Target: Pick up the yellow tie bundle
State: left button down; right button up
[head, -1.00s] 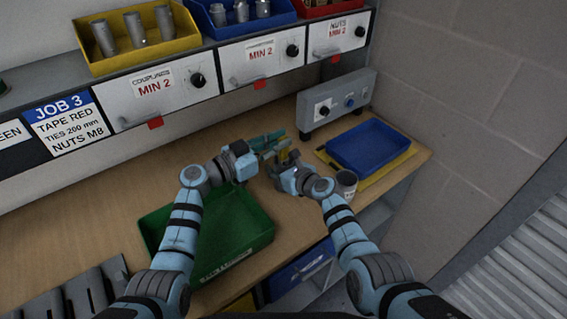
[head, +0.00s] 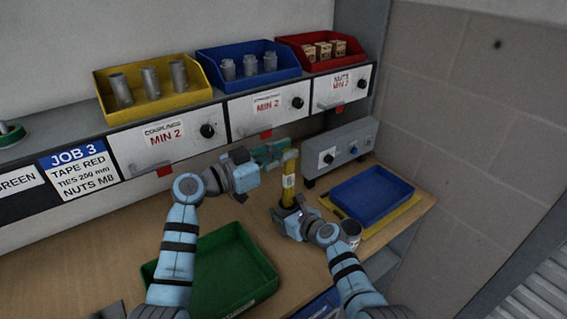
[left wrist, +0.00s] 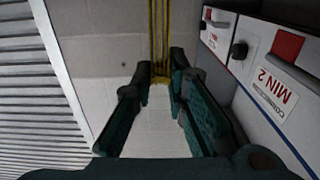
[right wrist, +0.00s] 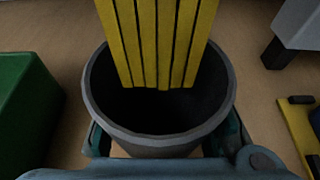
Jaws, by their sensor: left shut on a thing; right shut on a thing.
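The yellow tie bundle (head: 289,168) stands upright with a pale label around its middle. My left gripper (head: 286,152) is shut on its upper end. In the left wrist view the yellow strips (left wrist: 160,35) run between my left fingers (left wrist: 160,78). My right gripper (head: 291,212) is shut on a dark grey round cup (right wrist: 160,143) below the bundle. In the right wrist view the bundle's lower ends (right wrist: 158,50) show against the cup's dark opening. I cannot tell how deep they sit in it.
A green tray (head: 225,270) lies front left. A grey mug (head: 351,236) stands right of my right gripper, near a blue tray (head: 372,196) on a yellow one. A grey control box (head: 340,150) stands behind. Drawers (head: 160,145) and bins line the back shelf.

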notch_tip(320, 180, up, 6)
jog(key=p, duration=0.4)
jog(key=shift+p, duration=0.4)
jog(key=o, duration=1.2)
jog(key=shift+o, duration=0.6)
jog(key=shift+s, duration=0.1)
